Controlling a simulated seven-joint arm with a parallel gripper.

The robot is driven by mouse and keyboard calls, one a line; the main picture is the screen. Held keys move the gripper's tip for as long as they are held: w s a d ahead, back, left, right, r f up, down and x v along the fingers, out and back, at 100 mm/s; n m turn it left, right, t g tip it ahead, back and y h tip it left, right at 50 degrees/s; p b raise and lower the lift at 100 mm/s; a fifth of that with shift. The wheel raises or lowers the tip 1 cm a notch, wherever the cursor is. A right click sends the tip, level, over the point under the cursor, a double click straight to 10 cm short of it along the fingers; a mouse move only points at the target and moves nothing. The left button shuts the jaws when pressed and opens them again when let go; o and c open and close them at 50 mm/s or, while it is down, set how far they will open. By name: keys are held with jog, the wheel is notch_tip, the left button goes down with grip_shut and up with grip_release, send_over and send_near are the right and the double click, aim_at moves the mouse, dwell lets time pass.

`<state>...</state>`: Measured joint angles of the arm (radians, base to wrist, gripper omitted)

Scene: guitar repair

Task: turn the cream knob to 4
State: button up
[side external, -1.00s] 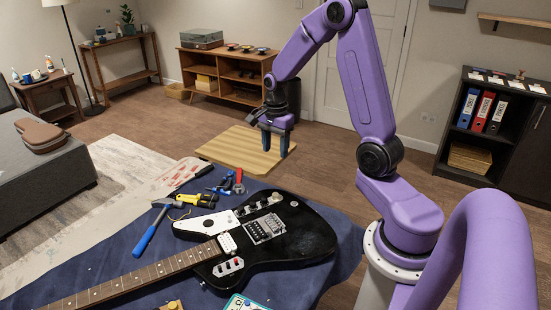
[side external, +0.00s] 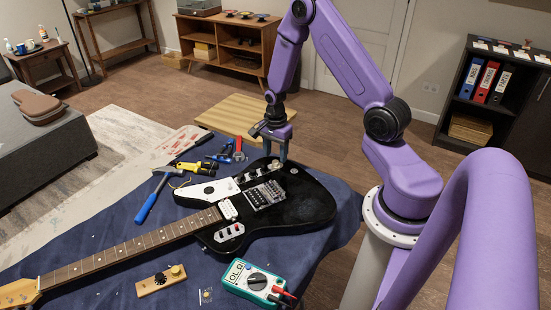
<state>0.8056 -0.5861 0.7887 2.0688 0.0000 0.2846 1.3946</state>
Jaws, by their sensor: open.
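The black electric guitar (side external: 300,205) lies on the blue cloth with its neck toward the lower left. Several small knobs sit along its upper edge. The one nearest the gripper looks cream (side external: 276,165); its marks are too small to read. My gripper (side external: 275,155) is open, pointing down at this knob with its fingers close around or just above it. I cannot tell whether they touch it.
A hammer (side external: 150,200), a yellow-and-black tool (side external: 195,168) and red-handled pliers (side external: 239,152) lie left of the gripper.

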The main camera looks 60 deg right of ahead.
aim_at(275, 163)
jog(key=shift+f, duration=1.45)
jog(key=shift+c, duration=0.3)
grip_shut()
jog(key=c, duration=0.7)
grip_release()
